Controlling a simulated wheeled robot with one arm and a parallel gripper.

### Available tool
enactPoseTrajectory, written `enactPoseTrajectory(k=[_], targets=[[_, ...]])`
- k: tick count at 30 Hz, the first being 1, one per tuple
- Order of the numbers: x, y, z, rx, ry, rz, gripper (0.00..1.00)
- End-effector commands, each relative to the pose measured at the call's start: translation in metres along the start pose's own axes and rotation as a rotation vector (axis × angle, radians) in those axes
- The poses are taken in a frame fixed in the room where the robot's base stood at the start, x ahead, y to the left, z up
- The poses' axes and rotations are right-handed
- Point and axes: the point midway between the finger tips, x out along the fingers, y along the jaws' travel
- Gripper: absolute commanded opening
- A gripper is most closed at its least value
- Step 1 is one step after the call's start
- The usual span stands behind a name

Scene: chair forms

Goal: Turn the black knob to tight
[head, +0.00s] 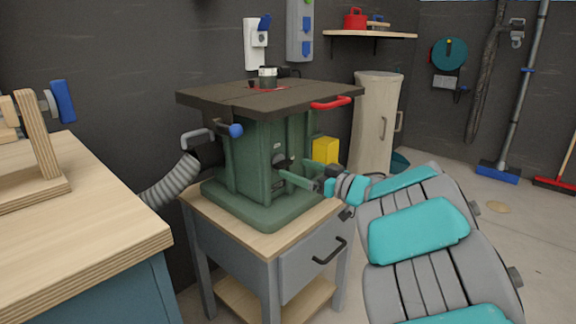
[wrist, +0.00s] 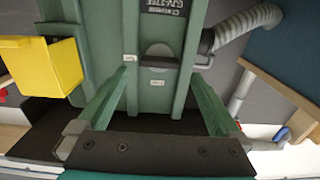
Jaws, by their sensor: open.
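A dark round part on the front of the green machine (head: 245,165) looks like the black knob (head: 279,159); it is small and partly behind my fingers in the head view. In the wrist view a dark half-round shape (wrist: 158,53) shows on the green front, with small white labels near it. I cannot tell its setting. My gripper (head: 285,171) is open in front of the machine's front face. In the wrist view its two fingers (wrist: 161,78) stand wide apart on either side of the dark shape, with nothing between them. I cannot tell whether they touch the machine.
A yellow box (head: 326,150) sits beside the machine's front, close to my gripper. A red handle (head: 331,103) juts from the dark tabletop above. A grey hose (head: 172,184) and a blue-knobbed crank (head: 236,130) are at the left. A wooden bench (head: 85,225) stands further left.

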Motion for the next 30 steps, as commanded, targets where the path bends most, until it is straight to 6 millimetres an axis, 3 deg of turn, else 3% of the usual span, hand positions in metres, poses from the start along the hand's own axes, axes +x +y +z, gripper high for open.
enactPoseTrajectory(k=[3,9,20,30], targets=[[0.02,-0.001,-0.002,-0.003,0.003,-0.003,1.0],[0.039,0.001,0.0,-0.002,0.0,0.002,1.0],[0.044,0.001,-0.001,-0.002,0.0,0.004,0.99],[0.043,0.001,-0.001,-0.003,0.0,0.004,0.61]])
